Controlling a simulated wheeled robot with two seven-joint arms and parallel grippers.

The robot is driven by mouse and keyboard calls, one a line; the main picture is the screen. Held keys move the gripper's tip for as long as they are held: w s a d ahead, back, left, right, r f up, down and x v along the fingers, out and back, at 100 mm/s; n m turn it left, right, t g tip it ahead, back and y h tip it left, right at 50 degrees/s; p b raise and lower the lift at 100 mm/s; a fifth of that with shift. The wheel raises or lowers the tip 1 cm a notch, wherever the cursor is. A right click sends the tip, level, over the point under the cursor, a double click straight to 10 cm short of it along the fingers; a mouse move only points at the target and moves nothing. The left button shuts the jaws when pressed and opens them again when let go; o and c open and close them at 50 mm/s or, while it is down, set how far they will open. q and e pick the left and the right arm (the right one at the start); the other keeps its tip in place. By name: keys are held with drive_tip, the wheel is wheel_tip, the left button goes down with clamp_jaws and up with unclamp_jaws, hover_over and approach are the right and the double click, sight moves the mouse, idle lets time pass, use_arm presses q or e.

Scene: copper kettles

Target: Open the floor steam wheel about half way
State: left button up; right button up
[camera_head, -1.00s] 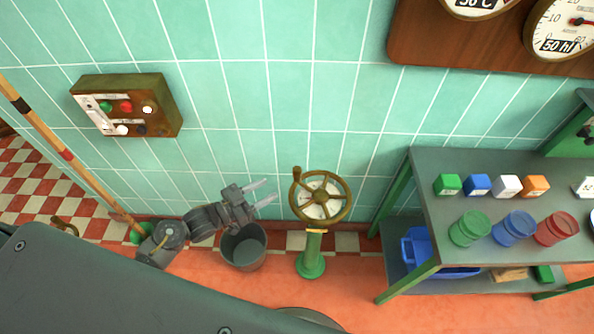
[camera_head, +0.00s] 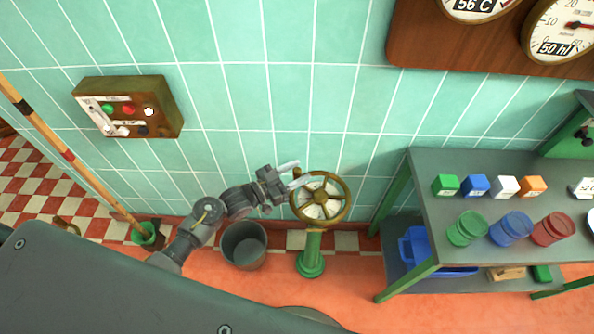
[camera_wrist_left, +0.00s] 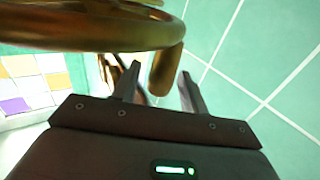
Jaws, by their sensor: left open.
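The steam wheel (camera_head: 343,207) is a brass-coloured handwheel with a pale dial at its middle, on a green floor pedestal (camera_head: 311,255) by the tiled wall. My left gripper (camera_head: 301,173) is at the wheel's upper left rim, with its fingers open. In the left wrist view the wheel's rim (camera_wrist_left: 90,32) crosses the top, and its handle knob (camera_wrist_left: 165,72) shows between the two open fingers (camera_wrist_left: 160,84), with a gap visible at the right finger. In the head view the knob is largely hidden by the gripper. My right gripper is not in view.
A grey bucket (camera_head: 243,247) stands on the floor left of the pedestal, below my left arm. A green-legged table (camera_head: 400,190) with coloured boxes and jars stands to the right. A button box (camera_head: 160,100) and gauge board (camera_head: 430,50) are on the wall.

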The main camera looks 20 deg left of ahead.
use_arm(q)
drive_tip(key=shift+w+d, duration=0.15)
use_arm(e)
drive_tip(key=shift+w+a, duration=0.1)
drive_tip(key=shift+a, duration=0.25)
